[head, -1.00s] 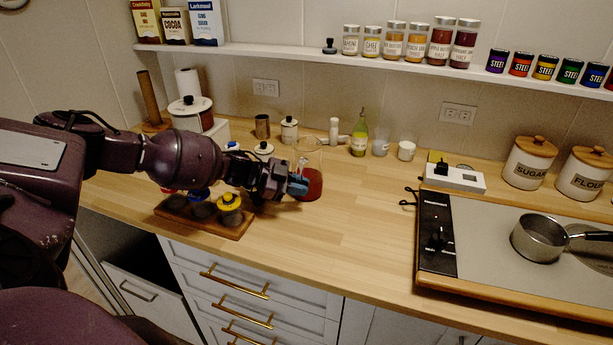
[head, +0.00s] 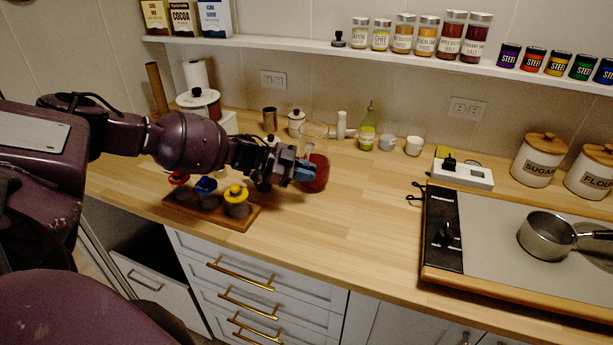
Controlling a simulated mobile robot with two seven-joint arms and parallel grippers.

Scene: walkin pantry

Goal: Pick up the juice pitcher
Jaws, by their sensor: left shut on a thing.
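The juice pitcher (head: 318,160) is a clear glass vessel with red juice in its lower part. It is upright over the wooden counter, behind the spice rack and toward the back. My left gripper (head: 304,172) reaches in from the left and is shut on the pitcher's near left side. The gripper's fingers hide part of the pitcher, and its handle cannot be made out. The juice surface looks slightly tilted. My right gripper is not in view.
A wooden rack (head: 250,215) with red, blue and yellow lidded jars stands below my arm. A green bottle (head: 367,130) and small cups (head: 414,146) stand right of the pitcher. A stove with a pot (head: 546,236) is at right. The middle counter is clear.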

